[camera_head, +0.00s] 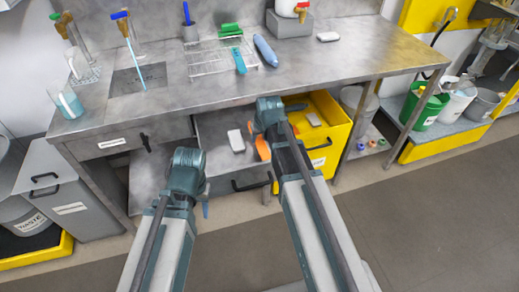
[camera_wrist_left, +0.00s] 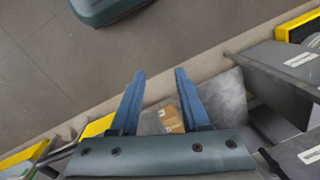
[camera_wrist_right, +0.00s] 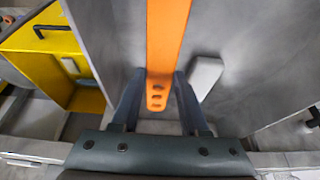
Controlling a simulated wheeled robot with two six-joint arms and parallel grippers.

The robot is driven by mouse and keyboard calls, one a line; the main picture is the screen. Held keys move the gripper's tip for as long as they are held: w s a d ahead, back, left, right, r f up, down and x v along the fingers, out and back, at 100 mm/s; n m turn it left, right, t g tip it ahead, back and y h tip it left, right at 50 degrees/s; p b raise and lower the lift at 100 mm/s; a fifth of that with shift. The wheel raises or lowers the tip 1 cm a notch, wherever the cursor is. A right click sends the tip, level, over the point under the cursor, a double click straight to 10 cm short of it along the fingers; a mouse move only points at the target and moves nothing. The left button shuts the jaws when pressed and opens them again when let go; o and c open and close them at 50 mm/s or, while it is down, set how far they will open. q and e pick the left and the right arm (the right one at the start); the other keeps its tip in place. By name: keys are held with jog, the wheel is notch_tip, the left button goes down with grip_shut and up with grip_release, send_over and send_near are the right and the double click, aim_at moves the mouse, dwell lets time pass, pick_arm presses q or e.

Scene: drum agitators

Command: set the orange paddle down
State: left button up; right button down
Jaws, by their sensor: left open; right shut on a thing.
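The orange paddle (camera_wrist_right: 167,45) is long and flat, with holes at its near end. In the right wrist view that end lies between the fingers of my right gripper (camera_wrist_right: 158,95), which is shut on it.
A steel bench (camera_head: 330,75) holds a wire rack (camera_head: 210,65), a blue brush-like item (camera_head: 265,50) and a sink. The bench top's right part is mostly clear.

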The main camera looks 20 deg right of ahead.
aim_at(261, 143)
jog(key=shift+f+b, duration=1.95)
jog(key=shift+r, duration=0.15)
jog(key=shift+c, duration=2.1)
grip_release()
jog(key=p+v, duration=1.1)
jog(key=v, duration=0.1)
jog(key=shift+s, duration=0.1)
